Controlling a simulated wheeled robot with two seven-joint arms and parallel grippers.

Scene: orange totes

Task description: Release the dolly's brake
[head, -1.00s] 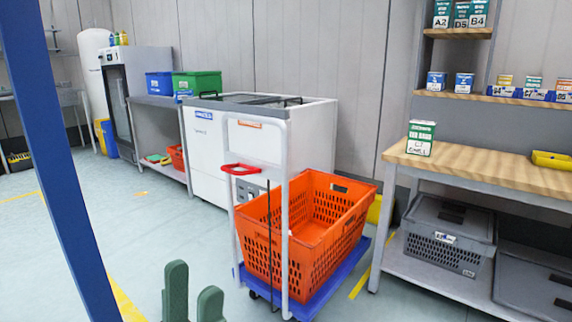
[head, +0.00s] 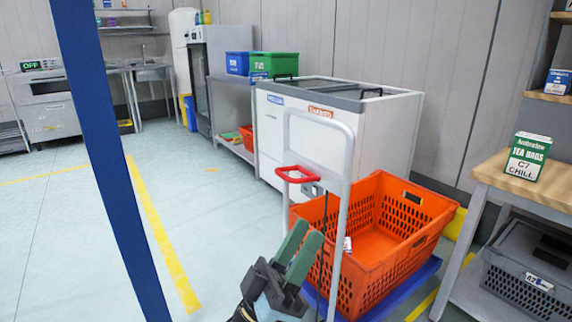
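The dolly has a white upright push frame (head: 343,215) and a blue base (head: 421,275), partly hidden below the tote. A red loop-shaped lever (head: 297,173) sticks out to the left from the frame, with a dark cable running down below it. An orange tote (head: 374,277) sits on the base. My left gripper (head: 311,229), with green fingers, is in front of the frame, below the red lever and apart from it. A narrow gap shows between its fingers, with nothing held. My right gripper is not in view.
A white chest freezer (head: 380,130) stands behind the dolly. A wooden-topped bench (head: 490,172) with a tea box (head: 527,157) and a grey crate (head: 528,275) below is at right. A blue post (head: 108,150) crosses the left side. The floor at left is clear.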

